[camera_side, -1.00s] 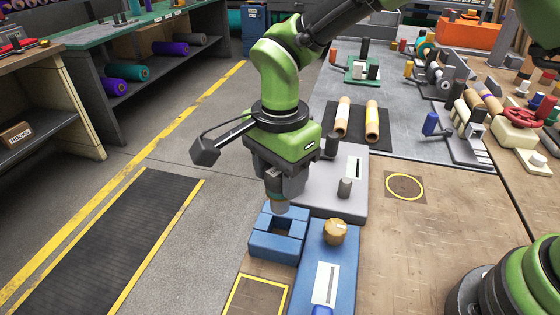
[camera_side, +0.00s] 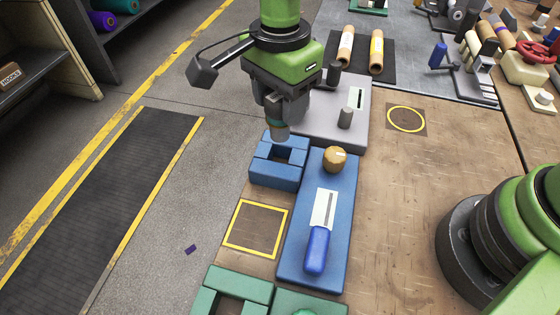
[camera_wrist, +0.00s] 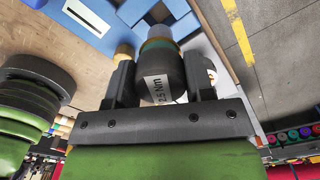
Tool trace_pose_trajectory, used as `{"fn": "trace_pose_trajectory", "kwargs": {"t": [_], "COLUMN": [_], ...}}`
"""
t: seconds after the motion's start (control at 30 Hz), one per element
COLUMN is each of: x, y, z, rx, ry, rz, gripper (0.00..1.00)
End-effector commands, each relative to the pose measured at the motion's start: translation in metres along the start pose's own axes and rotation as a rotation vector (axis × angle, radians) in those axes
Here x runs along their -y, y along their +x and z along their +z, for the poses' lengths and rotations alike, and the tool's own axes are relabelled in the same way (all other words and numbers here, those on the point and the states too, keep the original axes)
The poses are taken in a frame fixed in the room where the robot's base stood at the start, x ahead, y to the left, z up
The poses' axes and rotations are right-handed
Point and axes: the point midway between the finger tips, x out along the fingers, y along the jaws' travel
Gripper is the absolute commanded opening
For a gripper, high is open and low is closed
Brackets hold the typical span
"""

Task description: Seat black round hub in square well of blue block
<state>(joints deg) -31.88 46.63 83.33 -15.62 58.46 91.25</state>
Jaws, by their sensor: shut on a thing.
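The black round hub (camera_wrist: 161,76) is between the two fingers of my gripper (camera_wrist: 160,70) in the wrist view. It has a white label and teal and tan bands towards its far end. In the side view my gripper (camera_side: 276,113) points down, and the hub's greyish lower end (camera_side: 280,133) shows below the fingers. The blue block (camera_side: 276,176) is under it, with a dark square well open at the top. The hub's end overlaps the block's back edge in the side view; I cannot tell the height gap. The block also shows in the wrist view (camera_wrist: 181,27).
A blue base (camera_side: 295,262) with a wooden knob (camera_side: 334,159) and a blue handle (camera_side: 317,249) lies right of the block. A grey plate (camera_side: 325,131) with dark posts stands behind. A green block (camera_side: 233,289) is in front.

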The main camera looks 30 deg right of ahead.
Motion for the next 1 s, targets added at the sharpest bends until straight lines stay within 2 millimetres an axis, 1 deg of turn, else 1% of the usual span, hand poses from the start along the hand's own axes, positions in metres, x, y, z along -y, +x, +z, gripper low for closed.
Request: {"fn": "trace_pose_trajectory", "kwargs": {"t": [0.17,0.8,1.0], "x": [0.0,0.0,0.0], "y": [0.001,0.028,0.034], "z": [0.0,0.0,0.0], "rx": [0.0,0.0,0.0], "ry": [0.0,0.0,0.0], "rz": [0.0,0.001,0.0], "gripper": [0.18,0.18,0.18]}}
